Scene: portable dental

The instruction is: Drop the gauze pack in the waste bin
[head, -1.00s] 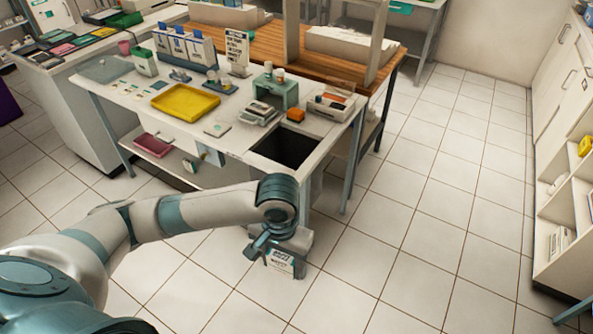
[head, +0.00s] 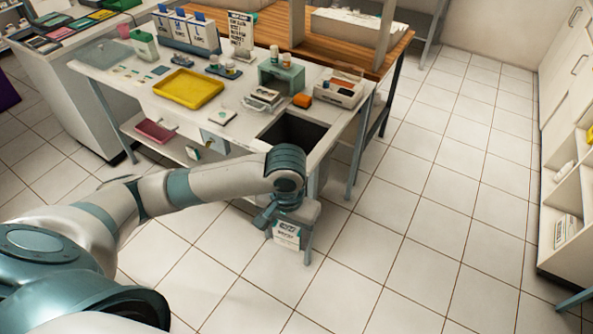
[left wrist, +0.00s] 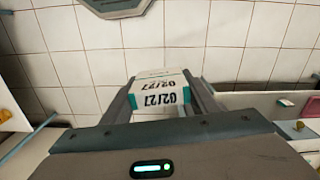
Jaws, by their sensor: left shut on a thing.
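The gauze pack (head: 286,235) is a small white packet with dark print. A dark square opening (head: 297,131) in the table top lies behind and above the gripper in the head view. I cannot tell whether this opening is the waste bin; its inside is dark. My right gripper is not in view.
White shelves (head: 562,200) stand at the right. The tiled floor between is clear.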

